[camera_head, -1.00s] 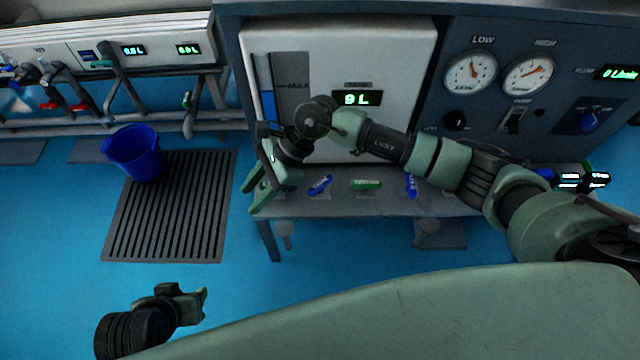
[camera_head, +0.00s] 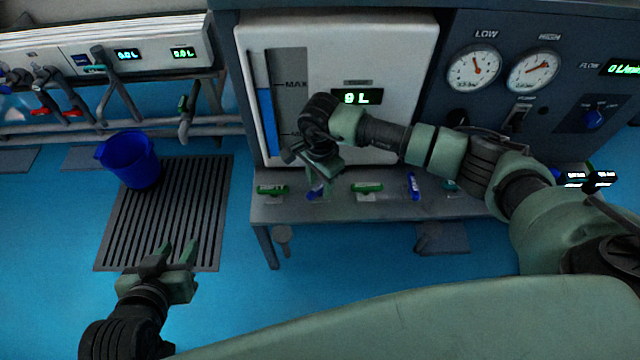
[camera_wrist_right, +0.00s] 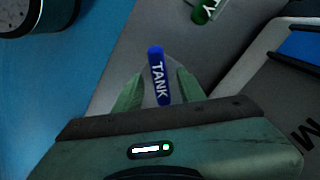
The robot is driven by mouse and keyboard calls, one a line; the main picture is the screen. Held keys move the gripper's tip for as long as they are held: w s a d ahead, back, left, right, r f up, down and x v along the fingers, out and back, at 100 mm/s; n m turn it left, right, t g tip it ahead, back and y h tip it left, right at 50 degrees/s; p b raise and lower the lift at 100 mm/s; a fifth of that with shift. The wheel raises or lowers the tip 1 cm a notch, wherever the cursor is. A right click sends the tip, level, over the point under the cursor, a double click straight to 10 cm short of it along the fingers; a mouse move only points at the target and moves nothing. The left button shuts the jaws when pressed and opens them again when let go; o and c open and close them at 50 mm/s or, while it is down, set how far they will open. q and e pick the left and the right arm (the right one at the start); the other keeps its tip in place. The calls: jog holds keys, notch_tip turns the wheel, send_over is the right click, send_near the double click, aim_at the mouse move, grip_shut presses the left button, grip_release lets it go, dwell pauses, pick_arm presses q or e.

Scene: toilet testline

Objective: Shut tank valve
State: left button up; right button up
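The tank valve has a blue handle marked TANK, seen in the right wrist view (camera_wrist_right: 159,76). In the head view the handle (camera_head: 317,191) is on the ledge below the white tank panel, partly covered by my right gripper. My right gripper (camera_head: 319,180) is over the handle. In the right wrist view its open fingers (camera_wrist_right: 160,82) stand on either side of the handle with visible gaps; whether they are level with it in depth I cannot tell. My left gripper (camera_head: 178,255) is open and empty, over the floor grate at lower left.
Green handles stand left (camera_head: 271,190) and right (camera_head: 366,188) of the tank handle, and another blue handle (camera_head: 413,184) is further right. The tank panel (camera_head: 400,55) rises behind, with a 9 L display. A blue bucket (camera_head: 130,160) stands near the grate (camera_head: 165,215).

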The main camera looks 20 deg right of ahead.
pick_arm(q)
jog(key=shift+w+d+r, duration=0.1)
jog(key=shift+w+r, duration=0.1)
jog(key=shift+r, duration=0.05)
pick_arm(e)
jog(key=shift+f, duration=0.25)
grip_shut()
pick_arm(q)
jog(key=shift+s+f, duration=0.15)
pick_arm(e)
jog(key=shift+m, duration=0.3)
jog(key=shift+r+m, duration=0.1)
jog(key=shift+m, duration=0.4)
jog(key=m+p, duration=0.1)
jog(key=m, duration=0.4)
jog(key=shift+m+p, duration=0.3)
jog(key=shift+p, duration=0.05)
pick_arm(q)
jog(key=s+a+f+g+y, duration=0.1)
jog(key=s+a+f+g, duration=0.2)
jog(key=s, duration=0.5)
jog(key=shift+f+g, duration=0.8)
jog(key=shift+g, duration=0.1)
pick_arm(e)
jog(key=shift+m, duration=0.6)
